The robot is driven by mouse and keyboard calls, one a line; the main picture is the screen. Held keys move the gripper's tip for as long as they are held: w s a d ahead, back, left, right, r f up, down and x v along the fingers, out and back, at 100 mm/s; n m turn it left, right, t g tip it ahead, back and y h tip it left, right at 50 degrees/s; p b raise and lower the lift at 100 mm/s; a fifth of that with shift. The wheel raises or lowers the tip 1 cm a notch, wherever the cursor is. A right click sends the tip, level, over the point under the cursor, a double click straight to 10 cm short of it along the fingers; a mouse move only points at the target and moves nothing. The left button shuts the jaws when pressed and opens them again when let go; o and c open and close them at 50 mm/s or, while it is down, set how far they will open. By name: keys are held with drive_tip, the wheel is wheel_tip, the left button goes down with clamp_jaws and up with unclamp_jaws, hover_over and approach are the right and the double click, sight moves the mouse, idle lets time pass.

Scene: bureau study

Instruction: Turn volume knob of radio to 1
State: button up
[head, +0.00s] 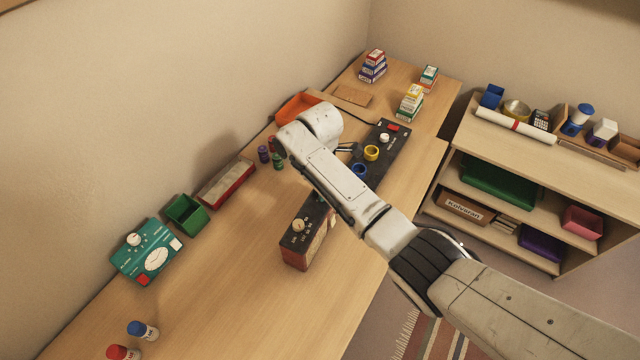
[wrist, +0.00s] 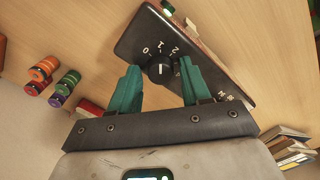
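In the wrist view, a black panel (wrist: 215,75) carries a round black knob (wrist: 160,70) with a short white mark. White figures 0, 1 and 2 curve along its far side; the mark seems to point towards 1, but it is small. My gripper (wrist: 160,88) is open, its two teal fingers on either side of the knob with a gap at each. In the head view, my arm hides most of the gripper. A dark-topped box with red sides and a cream knob (head: 304,242) looks like a radio; I cannot tell whether it bears the panel.
A black board (head: 396,146) with yellow and blue rings lies right of my arm. Small canisters (head: 264,154) stand left of it. The desk's near part is mostly clear.

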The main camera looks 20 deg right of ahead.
drive_tip(key=shift+o, duration=0.7)
wheel_tip(320, 180, up, 11)
drive_tip(key=b, duration=0.1)
drive_tip(key=shift+f, duration=0.15)
drive_tip(key=s+f+m, duration=0.1)
drive_tip(key=s+f, duration=0.1)
drive_tip(key=s+a+f+m, duration=0.1)
drive_tip(key=s+f, duration=0.1)
drive_tip(key=s+a+f+m+y+b, duration=0.1)
drive_tip(key=s+f, duration=0.1)
drive_tip(key=f, duration=0.1)
drive_tip(key=shift+s, duration=0.35)
drive_tip(key=s+d+f+m+b, duration=0.1)
drive_tip(key=s+f+m, duration=0.2)
drive_tip(key=s, duration=0.3)
drive_tip(key=s+d+f+m, duration=0.1)
drive_tip(key=s+f+m, duration=0.3)
drive_tip(key=s, duration=0.2)
drive_tip(key=s+d+m, duration=0.4)
drive_tip(key=s, duration=0.6)
drive_tip(key=s+d+m+t+h+b, duration=0.1)
drive_tip(key=s+d+m, duration=0.3)
drive_tip(key=s, duration=0.5)
drive_tip(key=shift+s+f+m, duration=0.3)
drive_tip(key=shift+s+m, duration=0.1)
drive_tip(key=shift+m, duration=0.1)
